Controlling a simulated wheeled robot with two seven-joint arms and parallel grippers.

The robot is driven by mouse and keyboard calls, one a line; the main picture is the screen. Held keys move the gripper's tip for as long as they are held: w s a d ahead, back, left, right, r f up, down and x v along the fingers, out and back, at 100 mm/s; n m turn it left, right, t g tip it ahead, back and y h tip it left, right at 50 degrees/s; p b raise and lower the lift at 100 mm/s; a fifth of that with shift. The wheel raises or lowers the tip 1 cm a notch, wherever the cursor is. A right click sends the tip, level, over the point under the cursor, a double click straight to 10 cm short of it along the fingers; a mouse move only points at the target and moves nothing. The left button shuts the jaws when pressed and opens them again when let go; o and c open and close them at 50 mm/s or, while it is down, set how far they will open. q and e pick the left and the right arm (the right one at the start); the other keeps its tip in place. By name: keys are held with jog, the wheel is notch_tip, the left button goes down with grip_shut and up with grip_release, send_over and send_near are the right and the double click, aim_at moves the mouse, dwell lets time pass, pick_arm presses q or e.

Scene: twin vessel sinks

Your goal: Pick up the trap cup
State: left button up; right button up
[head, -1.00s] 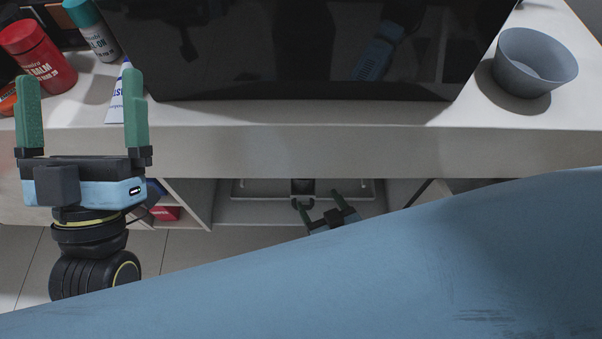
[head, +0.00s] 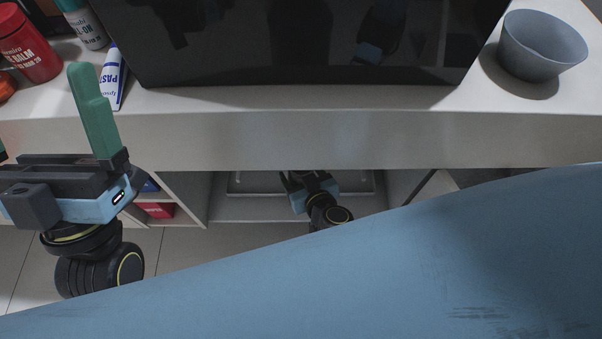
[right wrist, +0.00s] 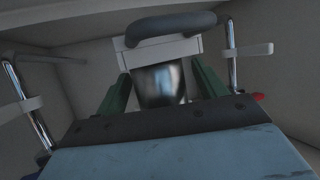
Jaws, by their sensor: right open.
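The trap cup (right wrist: 158,86), a shiny dark metal cylinder, hangs under a white block with a thick grey pipe in the right wrist view. My right gripper (right wrist: 160,80) is open, with a green finger on each side of the cup. Narrow gaps seem to show, but I cannot tell the depth between fingers and cup. In the head view, my right gripper (head: 308,183) is inside the cabinet under the counter; the cup is hidden there. My left gripper (head: 45,110) is open and empty in front of the counter at the left, one finger mostly out of frame.
Metal pipes (right wrist: 232,55) stand at both sides inside the cabinet. The counter edge (head: 300,140) lies above the opening. On the counter are a red jar (head: 28,45), a paste tube (head: 112,78) and a grey-blue bowl (head: 540,45).

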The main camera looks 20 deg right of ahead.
jog(key=shift+c, duration=0.2)
jog(key=c, duration=1.1)
jog(key=shift+r, duration=0.15)
jog(key=shift+c, duration=0.2)
